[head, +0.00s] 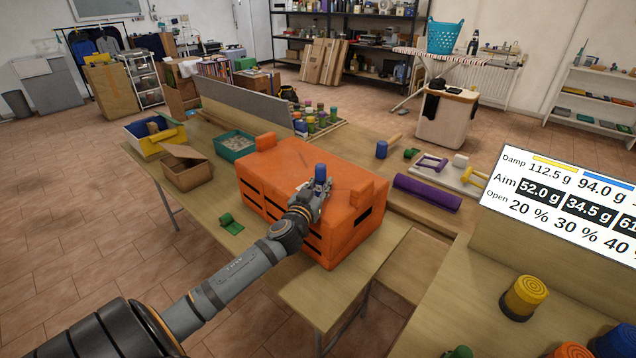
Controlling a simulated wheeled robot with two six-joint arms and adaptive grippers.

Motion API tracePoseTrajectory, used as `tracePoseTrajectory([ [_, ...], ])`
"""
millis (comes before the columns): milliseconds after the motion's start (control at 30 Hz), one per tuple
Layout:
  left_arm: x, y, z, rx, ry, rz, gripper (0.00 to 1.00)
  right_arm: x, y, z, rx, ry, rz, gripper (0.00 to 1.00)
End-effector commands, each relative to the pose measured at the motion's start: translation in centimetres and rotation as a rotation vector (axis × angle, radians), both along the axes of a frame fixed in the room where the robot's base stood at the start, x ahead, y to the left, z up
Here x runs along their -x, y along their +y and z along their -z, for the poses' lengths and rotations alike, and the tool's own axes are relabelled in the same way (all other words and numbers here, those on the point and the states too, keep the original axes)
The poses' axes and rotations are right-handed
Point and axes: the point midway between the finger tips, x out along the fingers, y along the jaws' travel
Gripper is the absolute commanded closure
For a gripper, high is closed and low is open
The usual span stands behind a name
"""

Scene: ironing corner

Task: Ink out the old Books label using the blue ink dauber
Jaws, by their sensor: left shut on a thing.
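My left gripper (316,187) reaches in over the orange crate (288,172) and is shut on the blue ink dauber (321,171). The dauber's blue end points up, over the crate's top; I cannot tell whether it touches the crate. The crate stands on a wooden table, with dark slots along its front side. I cannot make out a Books label; the arm and gripper cover part of the crate's top and front. My right gripper is not in view.
A green tape dispenser (230,223) lies left of the crate. Several coloured daubers stand in a rack (322,127) at the back. A purple roll (427,192) and screen (570,205) are at right.

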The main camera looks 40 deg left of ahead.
Motion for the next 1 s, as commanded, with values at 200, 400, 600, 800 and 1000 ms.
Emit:
tracePoseTrajectory([
  [200,0.2,-1.2,0.0,0.005,0.002,-0.001,1.0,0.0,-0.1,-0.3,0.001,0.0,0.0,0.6],
  [400,0.2,-1.6,0.0,0.002,0.001,-0.001,1.0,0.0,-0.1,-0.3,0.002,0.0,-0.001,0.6],
  [600,0.4,-2.8,0.1,0.004,0.001,-0.001,1.0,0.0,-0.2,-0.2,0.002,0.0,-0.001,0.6],
  [800,0.4,-3.1,0.2,0.002,0.003,-0.001,1.0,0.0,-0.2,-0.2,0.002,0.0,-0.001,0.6],
  [1000,0.4,-2.7,0.2,0.0,0.003,-0.001,1.0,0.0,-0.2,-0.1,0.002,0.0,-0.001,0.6],
])
